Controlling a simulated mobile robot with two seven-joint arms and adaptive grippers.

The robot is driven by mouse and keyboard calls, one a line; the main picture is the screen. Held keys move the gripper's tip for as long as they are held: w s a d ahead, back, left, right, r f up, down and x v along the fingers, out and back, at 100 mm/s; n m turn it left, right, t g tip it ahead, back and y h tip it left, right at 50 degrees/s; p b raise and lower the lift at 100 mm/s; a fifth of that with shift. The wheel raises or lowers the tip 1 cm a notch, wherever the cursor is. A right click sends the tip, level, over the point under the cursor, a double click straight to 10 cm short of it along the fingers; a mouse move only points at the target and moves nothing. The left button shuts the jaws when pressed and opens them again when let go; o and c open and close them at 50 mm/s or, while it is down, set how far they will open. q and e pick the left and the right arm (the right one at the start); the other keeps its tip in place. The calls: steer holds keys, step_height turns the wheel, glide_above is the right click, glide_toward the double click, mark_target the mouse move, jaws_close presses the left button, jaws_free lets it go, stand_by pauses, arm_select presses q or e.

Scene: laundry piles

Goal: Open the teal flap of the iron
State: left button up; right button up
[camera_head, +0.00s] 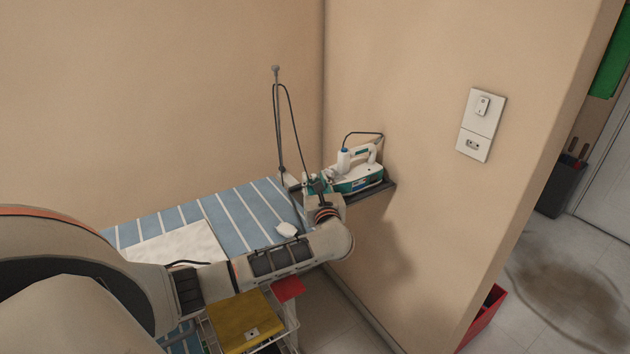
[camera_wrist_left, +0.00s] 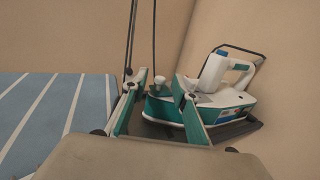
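The white and teal iron (camera_head: 358,175) rests on a dark stand at the far right end of the ironing board. It also shows in the left wrist view (camera_wrist_left: 228,98), its white handle at the back. Its teal front part (camera_wrist_left: 157,108), topped by a small white knob, appears between my left gripper's fingers; I cannot make out the flap separately there. My left gripper (camera_wrist_left: 160,82) is open, with one finger on each side of that front part. Contact cannot be told. In the head view, my wrist partly hides the left gripper (camera_head: 313,182) beside the iron's front end. My right gripper is not in view.
The blue striped ironing board (camera_head: 180,218) carries a white cloth (camera_head: 178,246). A thin upright pole (camera_head: 277,120) with a hanging cord stands close beside my left gripper. The wall (camera_head: 420,190) is just behind and right of the iron. A yellow folded item (camera_head: 240,318) lies below my arm.

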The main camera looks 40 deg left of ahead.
arm_select(q)
jaws_close()
